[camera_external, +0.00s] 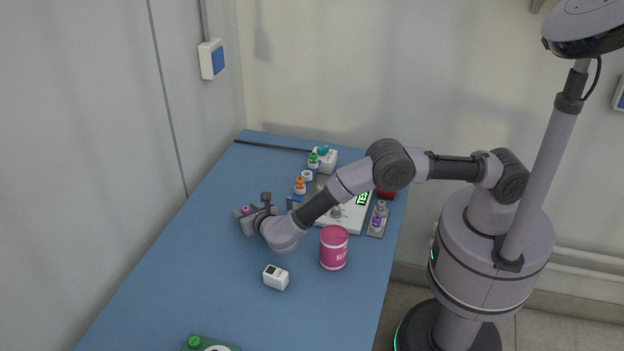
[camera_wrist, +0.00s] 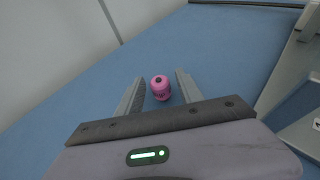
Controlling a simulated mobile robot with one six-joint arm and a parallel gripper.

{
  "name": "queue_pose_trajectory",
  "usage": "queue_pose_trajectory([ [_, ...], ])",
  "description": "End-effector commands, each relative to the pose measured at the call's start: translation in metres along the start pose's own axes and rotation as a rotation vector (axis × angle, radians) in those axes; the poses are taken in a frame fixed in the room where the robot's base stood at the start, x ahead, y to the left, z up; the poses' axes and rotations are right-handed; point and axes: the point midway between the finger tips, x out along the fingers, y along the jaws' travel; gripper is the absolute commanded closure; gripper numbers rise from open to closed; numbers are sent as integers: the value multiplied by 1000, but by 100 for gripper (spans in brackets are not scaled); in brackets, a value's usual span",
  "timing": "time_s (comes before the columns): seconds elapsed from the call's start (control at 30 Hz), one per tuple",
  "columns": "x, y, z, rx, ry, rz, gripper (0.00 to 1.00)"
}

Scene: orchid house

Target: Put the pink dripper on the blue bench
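The pink dripper (camera_wrist: 160,88) is a small pink piece with a dark hole in its top, over the blue bench (camera_external: 180,270). In the wrist view it sits between my gripper's (camera_wrist: 160,90) two fingers, with blue showing on both sides, so neither finger seems to touch it. In the external view only a bit of pink (camera_external: 246,209) shows at my gripper (camera_external: 252,207), low at the bench's left side. My gripper is open. The dripper's lower part is hard to make out, but it appears to stand on the bench top.
A purple-labelled bottle (camera_external: 378,218), an orange-capped bottle (camera_external: 300,186) and a green-capped bottle (camera_external: 313,161) stand further back. The bench's left front is clear.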

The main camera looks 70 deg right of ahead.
Motion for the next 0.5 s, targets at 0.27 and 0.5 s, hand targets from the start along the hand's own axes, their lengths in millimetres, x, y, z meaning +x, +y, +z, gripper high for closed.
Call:
queue_pose_trajectory([
  [0.27, 0, 0, 1, 0, 0, 0, 55],
  [0.5, -48, 1, 8, -3, 1, 3, 55],
])
